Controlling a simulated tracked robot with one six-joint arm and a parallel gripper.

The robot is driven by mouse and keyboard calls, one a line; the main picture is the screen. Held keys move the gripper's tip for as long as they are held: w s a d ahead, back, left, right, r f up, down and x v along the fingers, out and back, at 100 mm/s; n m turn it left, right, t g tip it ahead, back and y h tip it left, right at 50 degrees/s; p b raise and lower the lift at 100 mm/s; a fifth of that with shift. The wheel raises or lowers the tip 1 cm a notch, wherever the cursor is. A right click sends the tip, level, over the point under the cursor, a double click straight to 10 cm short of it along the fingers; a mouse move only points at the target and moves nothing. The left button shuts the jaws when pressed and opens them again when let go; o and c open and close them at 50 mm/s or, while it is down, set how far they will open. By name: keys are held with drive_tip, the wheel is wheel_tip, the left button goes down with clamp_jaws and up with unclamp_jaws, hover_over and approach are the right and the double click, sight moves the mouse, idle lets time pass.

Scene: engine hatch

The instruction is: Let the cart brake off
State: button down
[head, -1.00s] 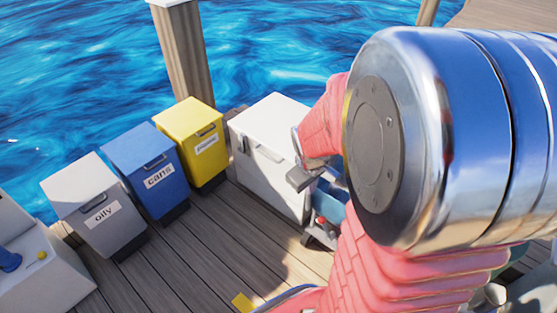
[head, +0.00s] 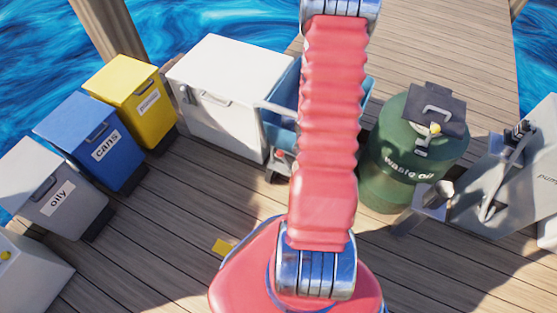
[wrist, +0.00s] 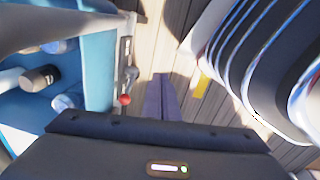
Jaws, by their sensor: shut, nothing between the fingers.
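The blue cart (head: 284,105) stands beside the white chest in the head view, its middle hidden behind my arm. In the wrist view its blue side wall (wrist: 98,75) runs down the left, with bottle-like or can-like items inside. A small lever with a red knob (wrist: 124,99) sits on the cart's outer side; a bit of red (head: 279,154) also shows low on the cart in the head view. My gripper (wrist: 162,80) is shut and empty, its fingers just right of the red knob, apart from it in the picture. The head view does not show my gripper.
Oily, cans and yellow bins (head: 130,95) and a white chest (head: 215,95) line the left. A green waste oil drum (head: 410,150) and a grey pump unit (head: 520,175) stand at right.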

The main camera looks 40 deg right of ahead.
sight(284, 160)
wheel_tip(284, 160, down, 8)
drive_tip(key=n+t, duration=0.2)
drive_tip(key=n, duration=0.2)
drive_tip(key=w+a+f+n+t, duration=0.1)
drive_tip(key=w+a+n+t, duration=0.1)
drive_tip(key=w+n+t, duration=0.5)
drive_tip(key=n, duration=0.4)
drive_tip(key=shift+w+a+f+n+y, duration=0.2)
drive_tip(key=shift+a+n+y, duration=0.1)
drive_tip(key=shift+a+y, duration=0.1)
drive_tip(key=shift+w, duration=0.1)
drive_tip(key=x, duration=1)
drive_tip(key=d, duration=0.1)
drive_tip(key=d+r, duration=0.2)
drive_tip(key=shift+s+d, duration=0.25)
drive_tip(key=shift+d, duration=0.1)
